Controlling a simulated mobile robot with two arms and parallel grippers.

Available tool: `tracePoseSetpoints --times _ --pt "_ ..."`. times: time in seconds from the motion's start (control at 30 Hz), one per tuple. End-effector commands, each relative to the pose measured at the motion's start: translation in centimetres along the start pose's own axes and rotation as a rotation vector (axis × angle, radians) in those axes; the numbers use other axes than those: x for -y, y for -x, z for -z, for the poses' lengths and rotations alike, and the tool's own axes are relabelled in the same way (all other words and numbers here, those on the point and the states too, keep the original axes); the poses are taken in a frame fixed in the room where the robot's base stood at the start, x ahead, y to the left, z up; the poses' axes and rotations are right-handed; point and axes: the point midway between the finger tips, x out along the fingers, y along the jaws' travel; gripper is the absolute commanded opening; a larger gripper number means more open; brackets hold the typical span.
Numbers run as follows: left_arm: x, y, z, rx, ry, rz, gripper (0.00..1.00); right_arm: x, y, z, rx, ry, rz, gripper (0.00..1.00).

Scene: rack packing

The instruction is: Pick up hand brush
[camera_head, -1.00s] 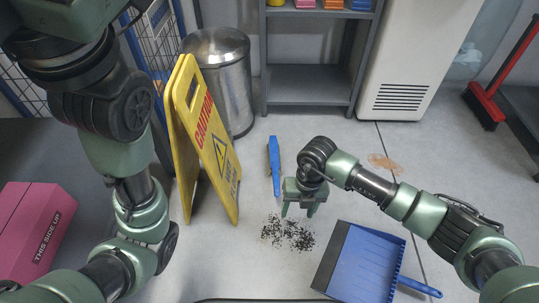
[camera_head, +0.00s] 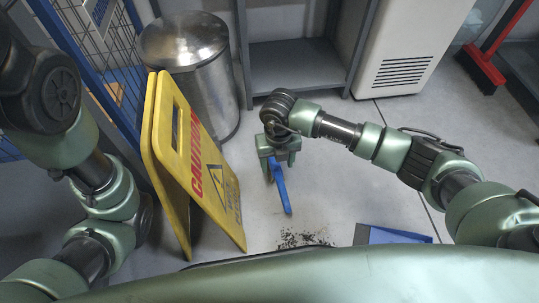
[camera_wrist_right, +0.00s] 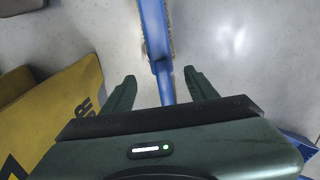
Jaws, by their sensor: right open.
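The blue hand brush (camera_head: 282,189) lies on the floor right of the yellow caution sign. My right gripper (camera_head: 279,171) is over its far end in the head view. In the right wrist view the brush (camera_wrist_right: 156,35) runs down from the top edge, bristles along its right side. Its narrow handle lies between the two spread fingers of my right gripper (camera_wrist_right: 160,77), with gaps on both sides. The gripper is open and holds nothing. How high it is above the floor is hard to tell. My left arm shows, but its gripper is out of view.
The yellow caution sign (camera_head: 208,185) stands left of the brush, before a metal bin (camera_head: 191,70). Dark debris (camera_head: 303,239) and a blue dustpan (camera_head: 395,235) lie nearer, partly hidden by my body. A grey shelf (camera_head: 292,68) stands behind.

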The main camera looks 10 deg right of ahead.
Motion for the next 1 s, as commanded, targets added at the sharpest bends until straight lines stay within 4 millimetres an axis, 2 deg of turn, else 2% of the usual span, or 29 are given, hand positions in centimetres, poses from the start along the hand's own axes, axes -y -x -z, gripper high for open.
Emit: tracePoseSetpoints --times 0.03,0.27,0.6,0.9,0.93,1.0 --pt "-0.2 0.9 0.3 0.000 0.000 0.000 0.68 0.0 -1.2 0.1 -0.002 0.000 0.000 0.58" --pt "-0.4 2.1 0.7 0.001 0.000 0.000 0.68 0.1 -2.8 0.0 0.000 0.000 0.000 0.58" --pt "-1.3 6.3 2.2 0.000 0.000 0.000 0.68 0.2 -7.0 -0.2 0.000 -0.001 -0.002 0.58" --pt "-1.3 6.3 2.2 0.000 0.000 -0.001 0.68 0.2 -7.0 -0.2 0.000 0.000 -0.001 0.58" --pt "-1.3 6.3 2.2 0.000 0.000 -0.001 0.68 0.2 -7.0 -0.2 0.000 0.000 -0.001 0.53" --pt "-1.3 6.3 2.2 0.000 0.000 -0.001 0.68 0.2 -7.0 -0.2 0.000 0.000 -0.001 0.33"
